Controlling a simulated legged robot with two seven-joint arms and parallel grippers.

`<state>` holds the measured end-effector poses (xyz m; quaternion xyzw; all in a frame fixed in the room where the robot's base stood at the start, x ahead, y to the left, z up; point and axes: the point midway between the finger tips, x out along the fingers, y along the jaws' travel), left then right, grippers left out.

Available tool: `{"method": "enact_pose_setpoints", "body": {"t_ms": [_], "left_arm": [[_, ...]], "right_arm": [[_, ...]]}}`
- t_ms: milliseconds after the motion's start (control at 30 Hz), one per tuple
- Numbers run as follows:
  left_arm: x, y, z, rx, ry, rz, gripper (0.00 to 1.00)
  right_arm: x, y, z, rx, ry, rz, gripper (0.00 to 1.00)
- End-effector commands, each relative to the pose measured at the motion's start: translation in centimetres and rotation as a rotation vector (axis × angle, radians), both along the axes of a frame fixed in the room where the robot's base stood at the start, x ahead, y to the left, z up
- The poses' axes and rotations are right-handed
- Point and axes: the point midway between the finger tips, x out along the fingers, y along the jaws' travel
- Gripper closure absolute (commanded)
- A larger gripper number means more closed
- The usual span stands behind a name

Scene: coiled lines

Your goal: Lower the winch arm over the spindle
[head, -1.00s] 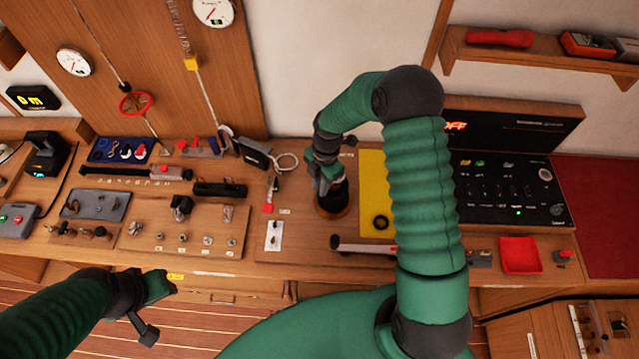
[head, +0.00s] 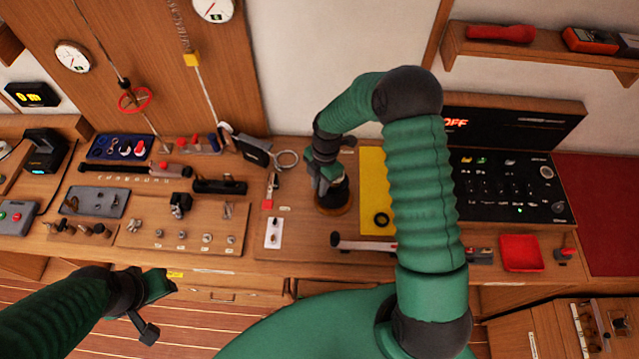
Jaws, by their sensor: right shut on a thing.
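The winch (head: 334,200) is a dark drum on a round wooden base, standing on the bench left of a yellow panel. My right gripper (head: 328,182) is over it, pointing down, its fingers closed at the top of the drum. What it grips is mostly hidden by the fingers and wrist; it appears to be the winch arm. The spindle cannot be made out separately under the gripper. My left gripper (head: 152,309) is open and empty in front of the bench, low at the left.
The yellow panel (head: 372,175) with a black ring and a dark switch panel (head: 505,188) lie to the right. A bar (head: 362,246) lies in front of the winch. A white switch plate (head: 273,232) and a key ring (head: 286,159) are to the left. A red tray (head: 521,252) sits farther right.

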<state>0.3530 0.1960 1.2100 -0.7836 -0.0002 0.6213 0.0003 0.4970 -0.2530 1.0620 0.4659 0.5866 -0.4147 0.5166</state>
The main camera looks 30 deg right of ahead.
Motion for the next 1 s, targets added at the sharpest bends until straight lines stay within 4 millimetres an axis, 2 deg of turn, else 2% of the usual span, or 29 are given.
{"method": "enact_pose_setpoints", "body": {"t_ms": [1000], "left_arm": [[0.0,0.0,-2.2,0.0,0.0,0.0,0.64]], "right_arm": [[0.0,0.0,-3.2,0.0,0.0,0.0,1.0]]}}
